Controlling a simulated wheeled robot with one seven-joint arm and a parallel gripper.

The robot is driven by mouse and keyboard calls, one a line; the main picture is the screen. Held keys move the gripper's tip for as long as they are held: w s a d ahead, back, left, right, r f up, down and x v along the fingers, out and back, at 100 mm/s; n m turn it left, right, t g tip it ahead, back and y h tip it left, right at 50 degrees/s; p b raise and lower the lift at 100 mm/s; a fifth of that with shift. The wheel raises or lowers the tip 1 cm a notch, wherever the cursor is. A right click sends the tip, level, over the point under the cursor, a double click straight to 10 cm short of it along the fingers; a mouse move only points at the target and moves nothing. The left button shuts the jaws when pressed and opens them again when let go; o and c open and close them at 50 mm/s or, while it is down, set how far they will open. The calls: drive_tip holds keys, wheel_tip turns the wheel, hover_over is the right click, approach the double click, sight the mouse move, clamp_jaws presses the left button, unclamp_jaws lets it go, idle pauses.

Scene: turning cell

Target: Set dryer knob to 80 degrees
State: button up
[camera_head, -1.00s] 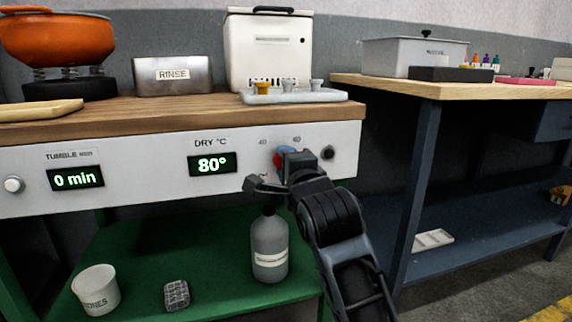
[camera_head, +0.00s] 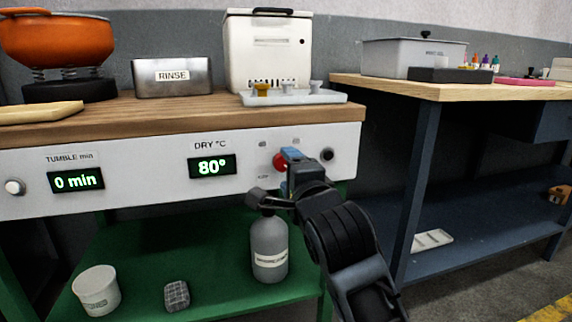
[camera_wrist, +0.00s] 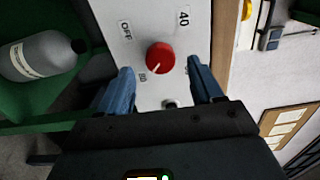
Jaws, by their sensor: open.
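The red dryer knob (camera_wrist: 160,57) is on the white front panel (camera_wrist: 138,25), between my open fingers in the wrist view and apart from both. Its white pointer line aims toward the lower-left mark, which looks like 80. In the head view the knob (camera_head: 280,162) is partly hidden behind my gripper (camera_head: 291,158). In the wrist view my gripper (camera_wrist: 160,88) has its two blue fingers spread wide and empty. The green DRY °C display (camera_head: 212,166) reads 80°.
The tumble display (camera_head: 76,179) reads 0 min, with a white knob (camera_head: 14,187) to its left. A grey bottle (camera_head: 269,246) stands on the green shelf (camera_head: 215,255) below the panel. A black round part (camera_head: 327,154) is right of the knob.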

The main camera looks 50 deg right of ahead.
drive_tip(key=v, duration=0.4)
drive_tip(key=shift+s+a, duration=0.15)
idle(0.4)
drive_tip(key=s+a+f+n+y, duration=0.7)
drive_tip(key=s+a+f+n, duration=0.5)
drive_tip(key=f+n, duration=0.3)
drive_tip(key=s+a+f+n+y, duration=0.1)
drive_tip(key=s+a+n+y, duration=0.15)
drive_tip(key=s+n, duration=0.45)
drive_tip(key=s+a+f+n+y, duration=0.1)
drive_tip(key=s+a+f+n, duration=0.2)
drive_tip(key=s, duration=0.9)
wheel_tip(320, 180, up, 33)
drive_tip(key=a+p, duration=0.1)
drive_tip(key=p, duration=3.1)
drive_tip(key=shift+r, duration=0.15)
